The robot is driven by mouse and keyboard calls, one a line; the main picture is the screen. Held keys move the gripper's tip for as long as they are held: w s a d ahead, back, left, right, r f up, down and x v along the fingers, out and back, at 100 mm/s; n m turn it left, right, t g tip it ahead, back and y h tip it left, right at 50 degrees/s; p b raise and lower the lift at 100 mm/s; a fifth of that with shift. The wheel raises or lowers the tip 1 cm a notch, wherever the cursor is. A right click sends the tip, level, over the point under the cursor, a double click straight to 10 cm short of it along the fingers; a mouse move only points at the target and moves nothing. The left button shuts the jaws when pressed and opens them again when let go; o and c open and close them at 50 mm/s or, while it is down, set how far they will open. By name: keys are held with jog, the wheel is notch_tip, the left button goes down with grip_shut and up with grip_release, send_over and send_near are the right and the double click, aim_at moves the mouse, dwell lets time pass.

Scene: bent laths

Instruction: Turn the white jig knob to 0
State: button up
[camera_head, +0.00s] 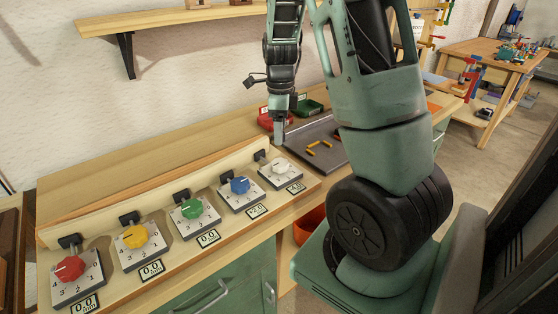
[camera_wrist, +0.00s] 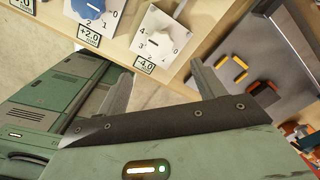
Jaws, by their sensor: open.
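The white jig knob (camera_head: 279,167) sits on a pale dial plate at the right end of a row of coloured knobs. It also shows at the top of the wrist view (camera_wrist: 160,41), with dial numbers around it. The display below it (camera_wrist: 144,64) appears to read -4.0. I cannot clearly tell which number its pointer faces. My gripper (camera_head: 279,132) is above and behind the white knob in the head view. In the wrist view my gripper (camera_wrist: 161,83) is open and empty, with its two fingers spread apart. The knob lies beyond the fingertips and is not touched.
The blue knob (camera_head: 240,185) is the close left neighbour, its display about +2.0. Green (camera_head: 192,208), yellow (camera_head: 135,236) and red (camera_head: 69,268) knobs read 0.0. A grey tray (camera_head: 328,160) with yellow pieces lies right; red (camera_head: 266,119) and green (camera_head: 308,108) bins stand behind.

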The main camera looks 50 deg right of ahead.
aim_at(280, 162)
notch_tip(280, 162, down, 11)
jog(key=shift+f, duration=0.1)
dwell(0.3)
jog(key=c, duration=1)
